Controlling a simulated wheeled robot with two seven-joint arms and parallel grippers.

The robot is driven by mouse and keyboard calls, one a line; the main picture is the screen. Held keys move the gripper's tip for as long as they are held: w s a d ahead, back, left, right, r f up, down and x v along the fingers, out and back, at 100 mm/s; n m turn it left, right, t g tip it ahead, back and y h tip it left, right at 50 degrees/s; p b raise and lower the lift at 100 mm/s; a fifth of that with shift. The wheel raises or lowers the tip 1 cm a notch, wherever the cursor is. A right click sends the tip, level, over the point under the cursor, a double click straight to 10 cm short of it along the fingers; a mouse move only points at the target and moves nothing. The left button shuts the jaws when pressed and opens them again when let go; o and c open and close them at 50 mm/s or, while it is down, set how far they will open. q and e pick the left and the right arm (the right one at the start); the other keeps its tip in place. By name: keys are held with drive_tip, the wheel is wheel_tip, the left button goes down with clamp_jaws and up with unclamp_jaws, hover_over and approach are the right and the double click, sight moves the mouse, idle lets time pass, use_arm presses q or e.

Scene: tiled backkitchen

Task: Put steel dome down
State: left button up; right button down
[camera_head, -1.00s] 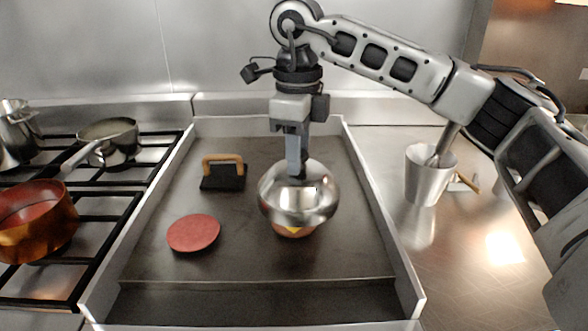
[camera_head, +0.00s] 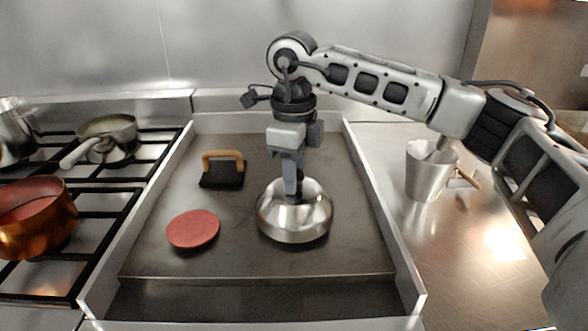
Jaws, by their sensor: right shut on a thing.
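The shiny steel dome (camera_head: 294,218) is low at the griddle (camera_head: 250,262), right of its middle, and its rim looks level with the griddle surface. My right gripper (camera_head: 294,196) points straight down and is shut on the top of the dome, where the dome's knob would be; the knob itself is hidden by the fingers. Whatever is beneath the dome is hidden. My left gripper is not in view.
A round red patty (camera_head: 193,229) lies on the griddle left of the dome. A wooden-handled press (camera_head: 222,171) stands behind it. Raised walls edge the griddle. Pans (camera_head: 107,138) stand on the stove at left. A steel container (camera_head: 430,172) stands on the right counter.

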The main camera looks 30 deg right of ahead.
drive_tip(key=c, duration=1.1)
unclamp_jaws()
drive_tip(key=shift+f, duration=0.1)
wheel_tip(320, 180, up, 13)
drive_tip(key=shift+r+p, duration=0.15)
drive_tip(key=shift+p, duration=0.5)
drive_tip(key=shift+s, duration=0.1)
